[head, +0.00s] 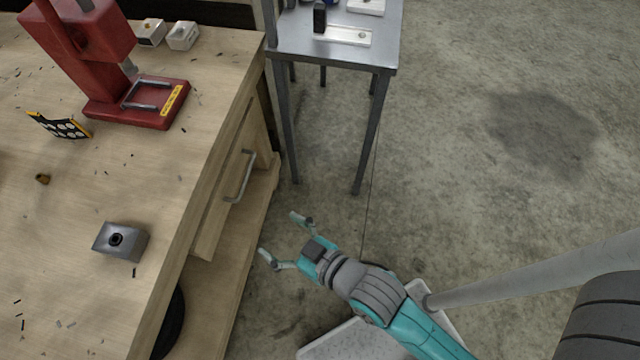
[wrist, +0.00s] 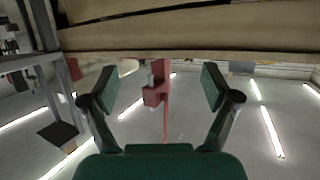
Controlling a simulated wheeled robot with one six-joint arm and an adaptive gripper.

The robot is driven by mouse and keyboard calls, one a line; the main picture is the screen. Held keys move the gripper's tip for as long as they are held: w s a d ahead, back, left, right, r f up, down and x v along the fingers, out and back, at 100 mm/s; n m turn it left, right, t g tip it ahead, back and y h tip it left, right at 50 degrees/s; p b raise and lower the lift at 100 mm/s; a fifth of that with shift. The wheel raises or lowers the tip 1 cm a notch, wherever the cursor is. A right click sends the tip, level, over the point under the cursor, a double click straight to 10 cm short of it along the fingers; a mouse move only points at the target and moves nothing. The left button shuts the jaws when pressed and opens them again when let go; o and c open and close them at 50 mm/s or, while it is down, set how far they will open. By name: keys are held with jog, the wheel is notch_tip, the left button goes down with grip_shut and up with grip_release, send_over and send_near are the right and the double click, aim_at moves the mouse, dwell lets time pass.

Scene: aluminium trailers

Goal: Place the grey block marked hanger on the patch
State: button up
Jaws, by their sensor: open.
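A grey block (head: 130,243) with a dark round hole or knob lies on the wooden workbench (head: 70,200), near its front edge at the lower left of the head view. I cannot read any marking on it. My gripper (head: 280,237) is open and empty, to the right of the block, beyond the bench edge and apart from it. In the wrist view my gripper (wrist: 158,88) shows two spread fingers with nothing between them. I cannot make out the grey block there. No clearly marked patch shows; a dark stain (head: 545,130) lies on the concrete floor.
A red press (head: 135,103) stands at the back of the bench, near two small pale boxes (head: 183,36). A metal table (head: 383,52) stands beyond. A drawer handle (head: 241,176) juts out.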

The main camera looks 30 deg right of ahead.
jog(key=s+d+r+m+t+h, duration=0.1)
jog(key=s+d+m+h, duration=0.1)
jog(key=s+d, duration=0.5)
jog(key=s+d+r+m+t+h, duration=0.1)
jog(key=s+d+h, duration=0.3)
jog(key=s, duration=0.9)
jog(key=d+m, duration=0.1)
jog(key=d, duration=0.2)
jog(key=shift+r+m, duration=0.2)
jog(key=shift+m, duration=0.1)
jog(key=shift+s, duration=0.1)
